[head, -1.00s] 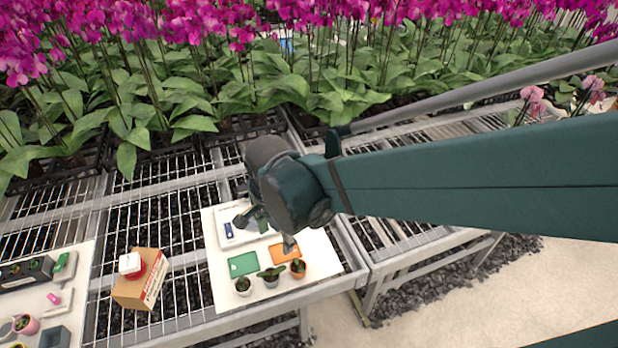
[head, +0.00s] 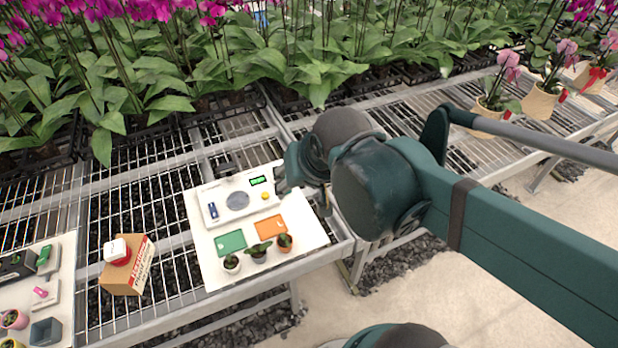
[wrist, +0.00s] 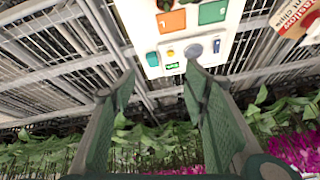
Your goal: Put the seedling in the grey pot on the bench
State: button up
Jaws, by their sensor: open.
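Three small potted seedlings stand in a row along the front of a white board (head: 208,272) on the bench. The middle one, with broad dark leaves, is in a pot that looks grey (head: 258,257). A pale pot (head: 231,264) stands left of it and a terracotta pot (head: 285,244) right of it. My gripper (wrist: 158,85) is open and empty in the wrist view. In the head view it is beyond and right of the pots, near the board's far right edge, its fingers mostly hidden by my wrist. The grey pot is not clearly visible in the wrist view.
A green tile (head: 231,242) and an orange tile (head: 271,227) lie behind the pots. Behind them is a pale device (head: 226,216) with a round grey plate. A cardboard box (head: 126,272) stands left on the wire bench (head: 172,218). Dense orchids fill the back.

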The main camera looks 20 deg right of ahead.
jog(key=shift+s+d+r+n+t, duration=0.35)
jog(key=shift+d+r+n, duration=0.15)
jog(key=shift+n, duration=0.2)
jog(key=shift+s+d+r+n+t, duration=0.3)
jog(key=shift+d+r+n, duration=0.15)
jog(key=shift+n, duration=0.25)
dwell(0.4)
